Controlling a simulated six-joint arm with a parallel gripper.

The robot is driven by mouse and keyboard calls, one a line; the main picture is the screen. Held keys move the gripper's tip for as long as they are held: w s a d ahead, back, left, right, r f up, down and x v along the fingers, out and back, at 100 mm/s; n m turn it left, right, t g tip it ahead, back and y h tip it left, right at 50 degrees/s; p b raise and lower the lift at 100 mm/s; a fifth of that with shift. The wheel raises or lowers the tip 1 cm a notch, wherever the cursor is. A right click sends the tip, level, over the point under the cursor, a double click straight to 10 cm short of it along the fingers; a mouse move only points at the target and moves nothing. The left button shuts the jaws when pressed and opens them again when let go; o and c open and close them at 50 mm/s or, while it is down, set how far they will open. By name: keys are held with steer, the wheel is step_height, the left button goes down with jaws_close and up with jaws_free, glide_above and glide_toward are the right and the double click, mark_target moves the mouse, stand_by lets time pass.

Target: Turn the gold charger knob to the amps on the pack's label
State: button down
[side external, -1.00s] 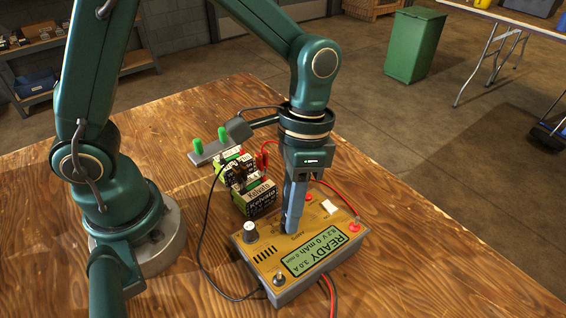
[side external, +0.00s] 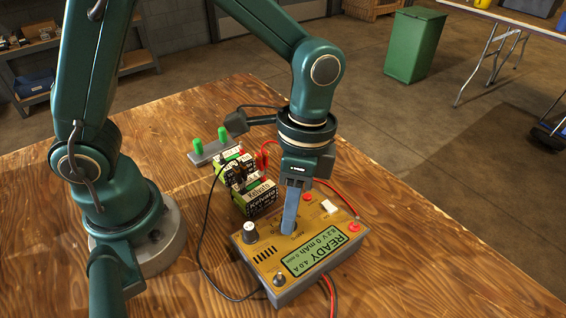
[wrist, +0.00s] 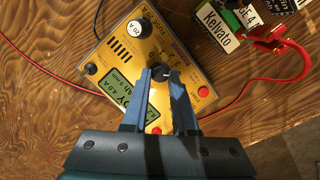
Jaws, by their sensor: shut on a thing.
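The gold charger (side external: 262,262) lies on the table, its screen (side external: 314,256) reading READY, 8.2 V, 0 mAh and 4.0 A. My gripper (side external: 288,232) points straight down onto the charger's top. In the wrist view my gripper (wrist: 161,74) is shut on the small dark knob (wrist: 160,72), which has a pale mark and printed figures around it. In the side view the fingers hide the knob. The black and green pack (side external: 257,199) stands behind the charger, with a white Kelvato label (wrist: 235,39); I cannot read its amps surely.
A black knob with a white cap (side external: 249,230) stands at the charger's left corner; its cap reads 20 A in the wrist view. Red and black leads loop around the charger. A grey rack with green posts (side external: 208,150) lies behind. The table's front left is clear.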

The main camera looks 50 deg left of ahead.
steer(key=c, duration=0.7)
jaws_free()
steer(key=shift+r, duration=0.1)
steer(key=shift+w+a+r, duration=0.1)
steer(key=shift+w+r, duration=0.1)
steer(key=shift+r, duration=1.05)
steer(key=shift+w+r, duration=0.2)
steer(key=shift+r, duration=1)
